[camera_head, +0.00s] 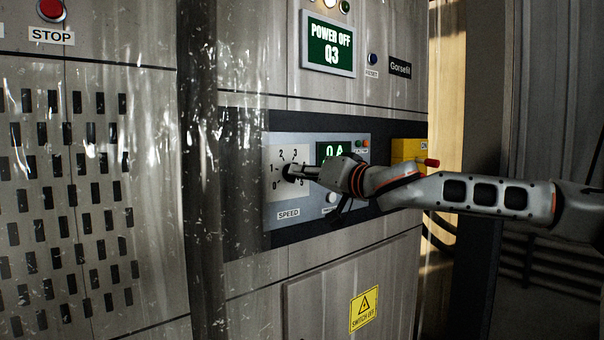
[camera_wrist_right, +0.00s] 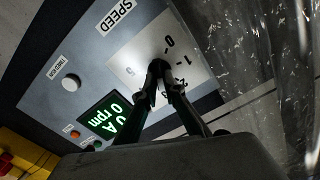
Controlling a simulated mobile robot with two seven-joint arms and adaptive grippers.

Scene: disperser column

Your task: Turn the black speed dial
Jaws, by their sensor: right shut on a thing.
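The black speed dial (camera_wrist_right: 158,56) sits on a white plate marked with numbers, above the label SPEED in the head view. In the wrist view its knob is mostly covered by my fingertips. My right gripper (camera_head: 288,171) reaches in from the right and is shut on the dial; it also shows in the right wrist view (camera_wrist_right: 161,72), with its two fingers on the knob. The dial's pointer is hidden, so its setting cannot be read. A green display (camera_wrist_right: 103,121) beside the dial reads 0 A and 0 rpm. My left gripper is not in view.
A grey control panel (camera_head: 281,225) carries the dial, a white button (camera_head: 332,198) and small lamps. Above it, a screen (camera_head: 331,44) reads POWER OFF Q3. A yellow box (camera_head: 407,150) stands right of the panel, behind my arm. Clear plastic strips hang at the left.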

